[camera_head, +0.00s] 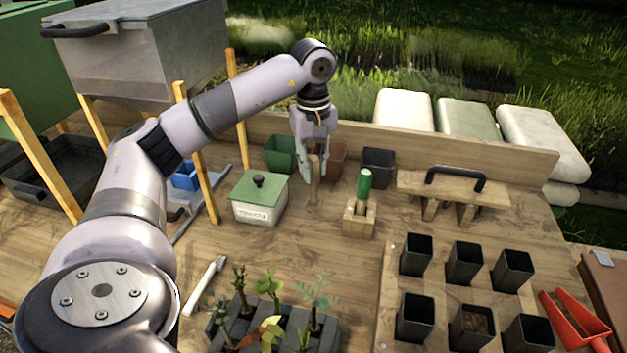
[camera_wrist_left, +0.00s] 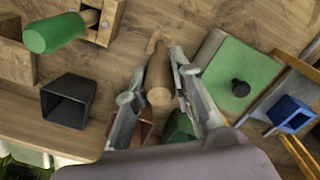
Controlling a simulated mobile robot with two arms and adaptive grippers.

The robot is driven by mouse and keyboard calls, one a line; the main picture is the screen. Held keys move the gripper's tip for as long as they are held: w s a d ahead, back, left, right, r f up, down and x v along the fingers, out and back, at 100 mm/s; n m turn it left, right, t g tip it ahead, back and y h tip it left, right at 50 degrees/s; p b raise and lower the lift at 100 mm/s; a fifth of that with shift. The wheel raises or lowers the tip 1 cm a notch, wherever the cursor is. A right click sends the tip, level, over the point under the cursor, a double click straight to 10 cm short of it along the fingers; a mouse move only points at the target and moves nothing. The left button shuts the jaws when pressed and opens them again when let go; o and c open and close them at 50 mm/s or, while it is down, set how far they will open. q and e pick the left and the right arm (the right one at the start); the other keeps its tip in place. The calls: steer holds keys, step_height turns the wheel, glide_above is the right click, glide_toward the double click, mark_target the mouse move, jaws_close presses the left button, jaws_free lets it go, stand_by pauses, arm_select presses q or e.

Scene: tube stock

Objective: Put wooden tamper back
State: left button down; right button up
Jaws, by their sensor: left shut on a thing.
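The wooden tamper (camera_head: 315,180) is a plain brown wooden piece held upright over the table between the fingers of my left gripper (camera_head: 313,160). In the left wrist view the tamper (camera_wrist_left: 159,78) lies between the two fingertips of the left gripper (camera_wrist_left: 162,85). Its lower end is near the table top; I cannot tell if it touches. A wooden block holder (camera_head: 360,222) stands to the right of the gripper and holds a green-handled tool (camera_head: 364,187). My right gripper is not in view.
A white box with a green lid (camera_head: 262,188) stands left of the gripper. Behind are a green pot (camera_head: 281,152), a brown pot (camera_head: 336,158) and a black pot (camera_head: 378,163). Several black pots stand on a board at right. Seedlings stand in a tray (camera_head: 327,333) in front.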

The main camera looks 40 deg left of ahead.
mark_target(314, 182)
arm_select(q)
steer(key=shift+f, duration=2.2)
steer(key=c, duration=1.4)
jaws_free()
steer(key=shift+f, duration=0.15)
step_height(314, 182, up, 12)
steer(key=shift+r+p, duration=0.25)
steer(key=shift+p, duration=0.05)
steer(key=shift+f, duration=0.1)
